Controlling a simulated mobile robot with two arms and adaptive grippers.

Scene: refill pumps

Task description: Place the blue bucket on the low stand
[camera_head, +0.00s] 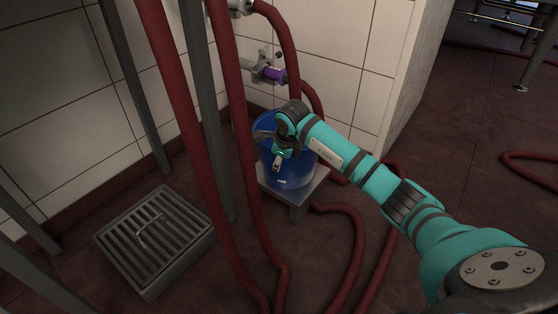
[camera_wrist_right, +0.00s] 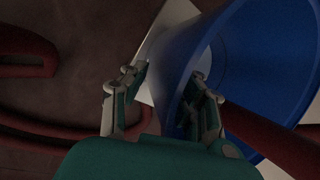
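My left gripper is not in view.
Dark red hoses (camera_head: 225,90) hang in front of the wall and loop over the floor around the stand. A metal floor grate (camera_head: 158,240) lies to the left. A pipe valve with a purple part (camera_head: 274,74) sits above the bucket. Open floor (camera_head: 450,150) is to the right.

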